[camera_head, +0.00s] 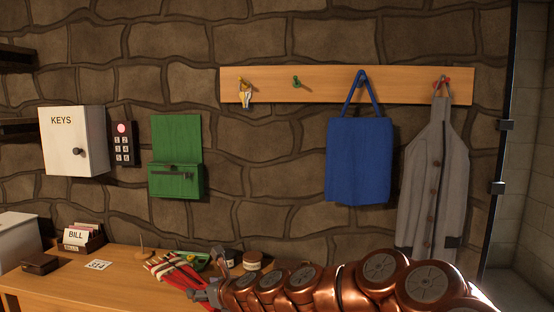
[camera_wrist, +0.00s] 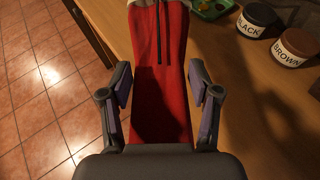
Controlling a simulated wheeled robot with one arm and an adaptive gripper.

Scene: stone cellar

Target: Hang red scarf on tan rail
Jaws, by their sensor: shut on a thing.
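The red scarf (camera_head: 166,268) is at the front edge of the wooden desk, with pale stripes and fringe showing at its end. My gripper (camera_head: 203,291) is at the scarf, low in the head view. In the wrist view the red scarf (camera_wrist: 162,100) runs between the two fingers of my gripper (camera_wrist: 160,85), which is shut on it; the exact contact is hard to see. The tan rail (camera_head: 340,86) is on the stone wall above. It bears a yellow peg with keys, a bare green peg (camera_head: 296,81), a peg with a blue bag and a red peg with a grey coat.
The blue bag (camera_head: 360,160) and grey coat (camera_head: 437,175) hang at right. A key cabinet (camera_head: 72,141), keypad (camera_head: 122,143) and green wall pocket (camera_head: 176,157) are at left. The desk (camera_head: 115,283) holds a bill box (camera_head: 82,238) and jars (camera_wrist: 292,47). Wall below the green peg is clear.

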